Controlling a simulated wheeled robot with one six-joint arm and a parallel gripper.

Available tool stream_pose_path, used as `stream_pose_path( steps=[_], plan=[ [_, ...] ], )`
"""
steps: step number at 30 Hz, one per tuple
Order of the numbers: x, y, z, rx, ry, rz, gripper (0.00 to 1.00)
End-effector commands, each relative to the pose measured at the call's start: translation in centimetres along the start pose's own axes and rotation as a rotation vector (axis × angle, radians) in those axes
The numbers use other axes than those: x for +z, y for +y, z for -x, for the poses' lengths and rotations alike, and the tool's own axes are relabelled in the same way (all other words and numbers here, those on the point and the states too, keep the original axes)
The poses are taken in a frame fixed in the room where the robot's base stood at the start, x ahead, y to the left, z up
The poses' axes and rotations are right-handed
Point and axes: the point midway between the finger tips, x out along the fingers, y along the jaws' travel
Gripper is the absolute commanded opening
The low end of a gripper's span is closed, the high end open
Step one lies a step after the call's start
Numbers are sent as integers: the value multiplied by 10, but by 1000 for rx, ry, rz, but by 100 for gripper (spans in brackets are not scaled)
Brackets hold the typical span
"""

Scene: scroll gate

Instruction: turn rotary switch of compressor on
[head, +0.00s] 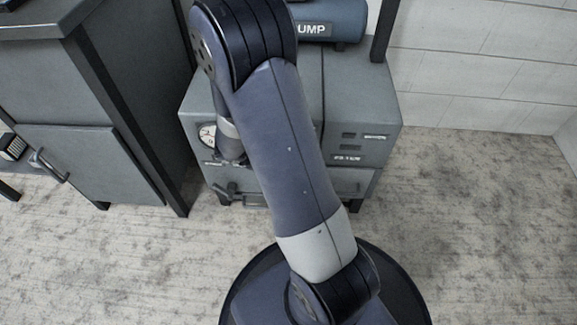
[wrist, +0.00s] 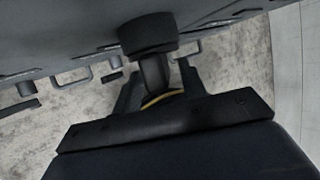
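The compressor (head: 365,115) is taken to be the grey box-shaped machine behind my arm, with a round white gauge on its front. My arm hides much of it. In the wrist view, a dark round knob (wrist: 148,35), apparently the rotary switch, sits near the grey panel. A narrower stem (wrist: 154,74) runs from it down to a yellow ring. My gripper (wrist: 158,84) has one finger on each side of the stem. A gap shows beside the left finger, so it looks open. Contact on the right is unclear. In the head view my gripper is mostly hidden.
A grey cabinet (head: 85,160) with a handle and dark legs stands at the left. A blue-grey unit marked "UMP" (head: 335,20) lies above the machine's back. Carpet (head: 475,220) is clear at the right, before a pale block wall (head: 480,60).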

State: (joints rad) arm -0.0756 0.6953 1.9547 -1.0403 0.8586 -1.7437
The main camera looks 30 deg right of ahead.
Motion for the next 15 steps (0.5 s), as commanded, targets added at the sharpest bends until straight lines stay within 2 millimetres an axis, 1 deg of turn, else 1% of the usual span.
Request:
stream_pose_path(
  steps=[1,4,8,15],
  plan=[
    [-1,2,-9,0,2,-2,40],
    [0,1,-16,1,0,-1,40],
    [0,0,-19,1,0,0,40],
    [0,0,-18,1,0,0,39]
  ],
)
